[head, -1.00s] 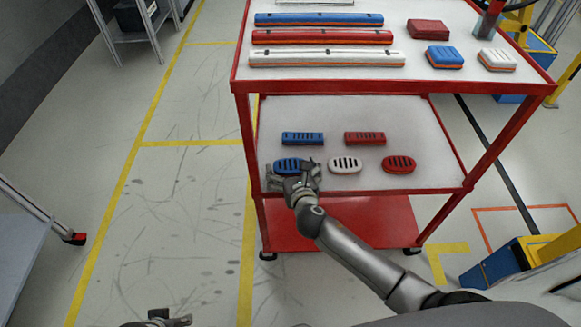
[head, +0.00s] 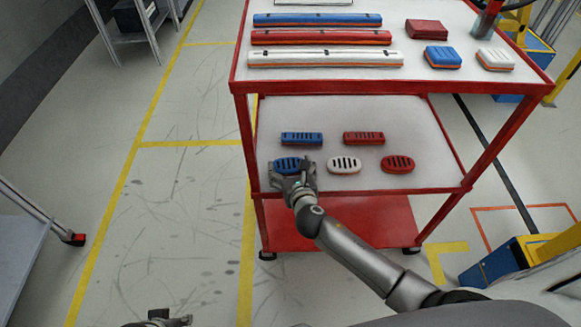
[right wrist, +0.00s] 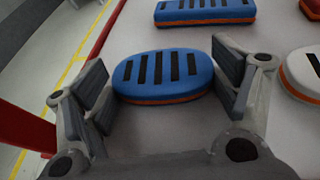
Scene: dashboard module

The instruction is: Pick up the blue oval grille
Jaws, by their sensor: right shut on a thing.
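The blue oval grille (head: 287,164), with dark slots and an orange lower edge, is at the left front of the cart's middle shelf. In the right wrist view, the grille (right wrist: 160,76) sits between the two fingers of my right gripper (right wrist: 170,88), which is shut on it at its two ends. In the head view, my right gripper (head: 293,179) covers the grille's near side. The grille looks level, at or close to the shelf surface; I cannot tell whether it touches. My left gripper (head: 168,318) shows only partly at the bottom edge, away from the cart.
A white oval grille (head: 344,165) is close on the right, with a red oval grille (head: 398,164) beyond. Blue (head: 302,138) and red (head: 363,138) rectangular grilles lie behind. The red-framed top shelf (head: 390,87) overhangs the back. Floor left of the cart is clear.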

